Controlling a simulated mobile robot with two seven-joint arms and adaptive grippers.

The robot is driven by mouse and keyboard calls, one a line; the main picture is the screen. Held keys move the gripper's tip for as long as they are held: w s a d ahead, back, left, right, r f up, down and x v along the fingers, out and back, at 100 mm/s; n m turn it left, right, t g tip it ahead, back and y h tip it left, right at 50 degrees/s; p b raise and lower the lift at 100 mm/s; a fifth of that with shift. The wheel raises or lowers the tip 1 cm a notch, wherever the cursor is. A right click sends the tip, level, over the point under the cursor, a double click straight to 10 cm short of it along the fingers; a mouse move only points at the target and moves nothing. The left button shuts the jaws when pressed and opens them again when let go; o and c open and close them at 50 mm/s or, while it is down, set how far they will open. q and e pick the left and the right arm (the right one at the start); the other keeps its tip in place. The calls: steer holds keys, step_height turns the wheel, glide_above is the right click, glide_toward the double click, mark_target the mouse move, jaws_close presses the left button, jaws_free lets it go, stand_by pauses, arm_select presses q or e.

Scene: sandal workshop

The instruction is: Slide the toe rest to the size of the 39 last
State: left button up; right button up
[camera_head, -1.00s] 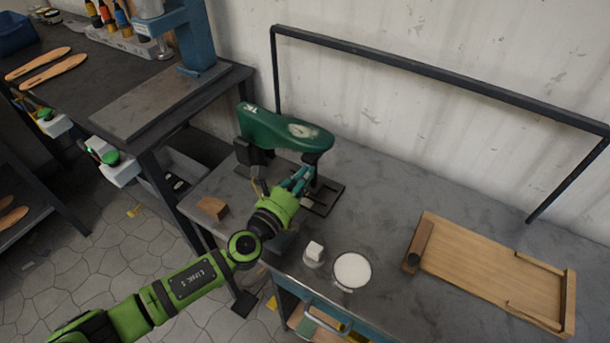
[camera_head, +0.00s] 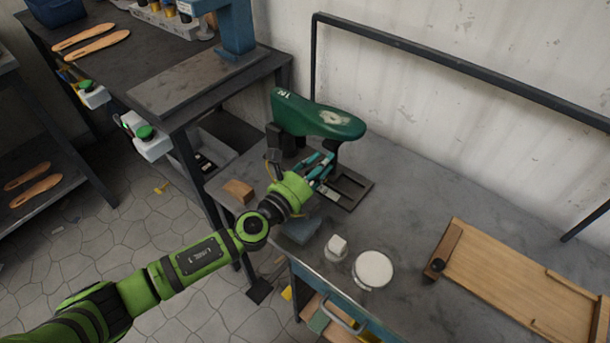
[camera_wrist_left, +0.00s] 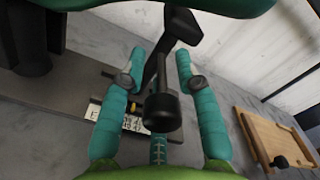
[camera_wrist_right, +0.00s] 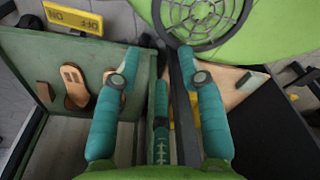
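The green last (camera_head: 318,118) sits upside down on a dark stand at the back left of the grey table. Its number is not readable. My left gripper (camera_head: 325,166) is beside the stand, just below the last's toe. In the left wrist view, a black rest with an angled head (camera_wrist_left: 186,25), seemingly the toe rest, stands under the last. Its round black knob (camera_wrist_left: 161,112) lies between my open fingers, with gaps visible on both sides. A white scale label (camera_wrist_left: 135,123) lies below, partly hidden. My right gripper (camera_wrist_right: 158,52) is open, seen only in its wrist view.
A wooden tray (camera_head: 520,277) lies at right. In the right wrist view, a green-edged panel (camera_wrist_right: 70,55) and a round grille (camera_wrist_right: 200,15) are close.

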arm_select(q)
steer(key=v, duration=1.1)
steer(key=shift+w+a, duration=0.1)
steer(key=shift+w, duration=0.05)
